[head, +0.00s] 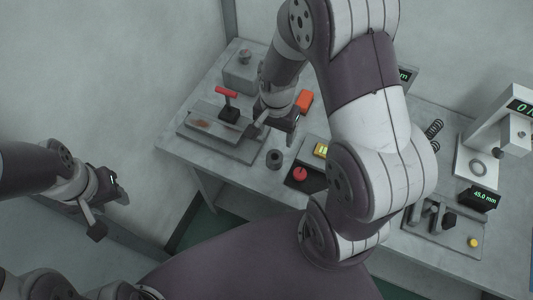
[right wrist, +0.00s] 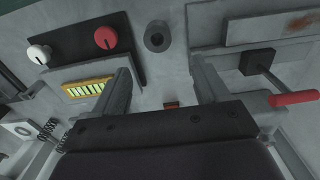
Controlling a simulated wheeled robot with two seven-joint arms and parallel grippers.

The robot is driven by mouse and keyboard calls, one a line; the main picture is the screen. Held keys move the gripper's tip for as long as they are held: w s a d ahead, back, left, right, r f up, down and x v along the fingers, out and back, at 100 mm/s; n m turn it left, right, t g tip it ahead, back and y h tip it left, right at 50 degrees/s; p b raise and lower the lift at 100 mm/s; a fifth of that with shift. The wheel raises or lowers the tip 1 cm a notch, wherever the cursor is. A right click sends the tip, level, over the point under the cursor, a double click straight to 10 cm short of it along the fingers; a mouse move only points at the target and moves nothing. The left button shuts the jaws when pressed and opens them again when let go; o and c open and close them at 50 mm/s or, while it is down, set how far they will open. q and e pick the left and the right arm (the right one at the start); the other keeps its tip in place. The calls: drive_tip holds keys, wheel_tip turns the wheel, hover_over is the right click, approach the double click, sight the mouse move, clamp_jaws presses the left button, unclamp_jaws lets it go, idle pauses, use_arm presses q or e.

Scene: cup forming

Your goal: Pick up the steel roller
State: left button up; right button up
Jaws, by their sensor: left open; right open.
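A short dark grey cylinder with a hole in its top stands upright on the table; it may be the steel roller (head: 274,159), but I cannot be sure. It also shows in the right wrist view (right wrist: 157,38), at the top middle. My right gripper (head: 272,133) is open above the table, behind the cylinder in the head view. In the right wrist view its two fingers (right wrist: 160,85) are wide apart with nothing held, and the cylinder lies beyond their tips. My left gripper (head: 108,214) is open and empty, off the table's left side.
A plate (head: 245,150) carries a dark block with a red handle (head: 226,93). A tool rack (head: 435,218), a spring (head: 434,130) and a gauge stand (head: 480,150) are at right. My right arm hides the middle.

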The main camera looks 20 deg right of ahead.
sight(275, 157)
drive_tip(key=f, duration=0.7)
drive_tip(key=s+f, duration=0.1)
drive_tip(key=f, duration=0.3)
drive_tip(key=shift+f, duration=0.35)
drive_tip(key=shift+w+a+f, duration=0.1)
drive_tip(key=shift+w+f, duration=0.15)
drive_tip(key=shift+w, duration=0.05)
drive_tip(key=shift+s+r, duration=0.1)
drive_tip(key=c, duration=1.1)
